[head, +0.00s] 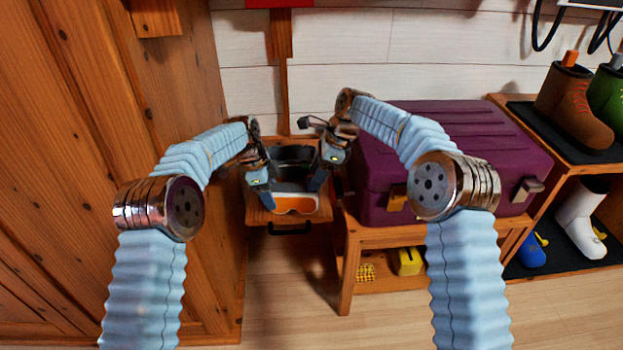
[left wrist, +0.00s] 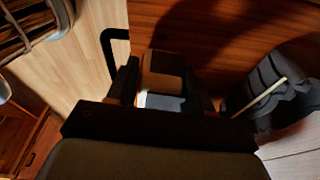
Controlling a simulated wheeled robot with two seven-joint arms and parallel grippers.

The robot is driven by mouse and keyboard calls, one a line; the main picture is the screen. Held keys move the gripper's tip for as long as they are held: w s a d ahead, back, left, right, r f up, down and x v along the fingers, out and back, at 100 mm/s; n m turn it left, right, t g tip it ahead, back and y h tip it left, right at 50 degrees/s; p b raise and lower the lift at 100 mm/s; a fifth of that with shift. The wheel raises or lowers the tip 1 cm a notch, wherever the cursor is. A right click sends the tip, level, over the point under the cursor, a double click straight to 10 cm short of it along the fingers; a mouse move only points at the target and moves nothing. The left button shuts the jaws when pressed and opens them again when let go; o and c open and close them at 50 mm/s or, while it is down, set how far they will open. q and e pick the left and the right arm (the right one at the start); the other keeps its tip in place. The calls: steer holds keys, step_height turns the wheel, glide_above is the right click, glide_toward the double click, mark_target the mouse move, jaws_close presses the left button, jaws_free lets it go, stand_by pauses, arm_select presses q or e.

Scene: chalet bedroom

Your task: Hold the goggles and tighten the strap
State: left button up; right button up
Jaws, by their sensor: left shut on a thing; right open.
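The goggles (head: 295,204), with an orange lens and pale frame, sit over a small wooden stand with a black handle. Their dark strap (head: 294,155) loops up behind them. My left gripper (head: 261,192) is shut on the left side of the goggles. In the left wrist view, part of the goggles (left wrist: 162,84) shows between the fingers, and a dark ribbed band with a pale stripe, likely the strap (left wrist: 268,92), lies at the right. My right gripper (head: 319,181) is open at the right side of the goggles and strap; whether it touches them I cannot tell.
The wooden stand (head: 262,215) is between a tall wooden cabinet (head: 75,150) and a purple case (head: 450,150) on a low wooden bench (head: 350,232). A shelf with boots (head: 575,100) stands at the far right. Bare floor (head: 290,290) lies in front.

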mark_target(290, 189)
steer(key=shift+x, duration=1.1)
steer(key=c, duration=0.8)
steer(key=shift+w+a, duration=0.15)
steer(key=shift+a, duration=2.25)
steer(key=o, duration=0.8)
steer(key=shift+o, duration=0.2)
steer(key=v, duration=0.6)
steer(key=shift+r, duration=0.1)
